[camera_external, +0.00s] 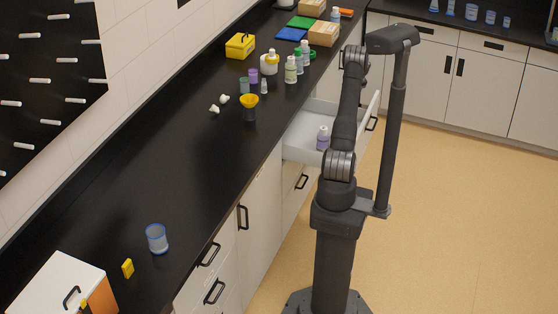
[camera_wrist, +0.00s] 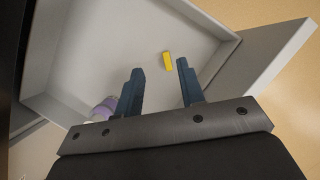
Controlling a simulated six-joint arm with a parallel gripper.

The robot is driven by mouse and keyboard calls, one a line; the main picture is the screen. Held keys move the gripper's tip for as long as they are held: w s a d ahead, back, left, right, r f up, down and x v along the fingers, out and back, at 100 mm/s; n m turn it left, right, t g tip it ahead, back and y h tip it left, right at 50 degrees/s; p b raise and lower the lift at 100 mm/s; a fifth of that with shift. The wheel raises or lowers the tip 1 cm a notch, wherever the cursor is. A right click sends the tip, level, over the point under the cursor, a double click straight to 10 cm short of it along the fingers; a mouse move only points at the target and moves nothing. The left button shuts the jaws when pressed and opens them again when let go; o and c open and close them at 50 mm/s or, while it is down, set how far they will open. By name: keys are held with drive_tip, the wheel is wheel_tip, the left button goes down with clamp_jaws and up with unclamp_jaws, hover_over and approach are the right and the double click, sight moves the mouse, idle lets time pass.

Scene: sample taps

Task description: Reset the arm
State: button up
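My gripper (camera_wrist: 160,72) is open, its two dark fingers spread apart over the open drawer (camera_wrist: 55,62). A small yellow object (camera_wrist: 167,61) lies on the drawer floor, seen between and just beyond the fingertips; nothing is visibly held. A bottle with a purple lower part (camera_wrist: 104,108) is beside the left finger, partly hidden by the gripper. In the external view, my arm (camera_external: 347,115) rises beside the pulled-out white drawer (camera_external: 298,146), with the purple bottle (camera_external: 323,138) standing in it. My gripper cannot be made out there.
The black counter (camera_external: 130,195) holds several bottles, a yellow funnel on a dark container (camera_external: 249,106), a yellow box (camera_external: 240,46) and a blue-rimmed beaker (camera_external: 157,239). A white box (camera_external: 58,282) stands at lower left. The floor (camera_external: 470,190) to the right is clear.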

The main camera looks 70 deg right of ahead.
wheel_tip(320, 180, up, 19)
drive_tip(key=w+a+n+y, duration=0.1)
drive_tip(key=w+a+n, duration=0.2)
drive_tip(key=w, duration=1.5)
drive_tip(key=shift+a+r+t, duration=0.25)
drive_tip(key=shift+a+t, duration=0.15)
drive_tip(key=shift+a, duration=1.15)
